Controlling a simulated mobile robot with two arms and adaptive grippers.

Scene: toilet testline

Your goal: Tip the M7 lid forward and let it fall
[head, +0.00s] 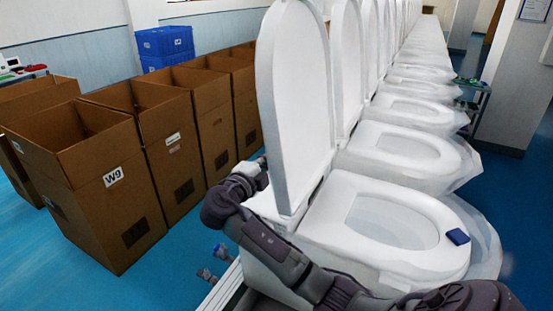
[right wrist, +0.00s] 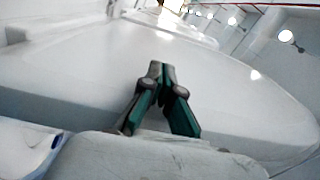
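The nearest toilet's white lid (head: 293,100) stands upright at the back of its bowl (head: 400,235). No M7 mark is readable on it; I take it as the task's lid. My right arm reaches from the bottom right around to the lid's back side. My right gripper (head: 262,161) is at the lid's left edge, partly hidden behind it. In the right wrist view my right gripper (right wrist: 161,70) has its green-sided fingers together at the tips, nothing seen between them, in front of a broad white surface (right wrist: 90,65). Contact cannot be told. My left gripper is out of view.
A small blue block (head: 458,237) lies on the bowl's right rim. More toilets with raised lids (head: 346,70) stand in a row behind. Open cardboard boxes (head: 110,195) line the left, with blue crates (head: 165,45) beyond. Blue floor is free between boxes and toilets.

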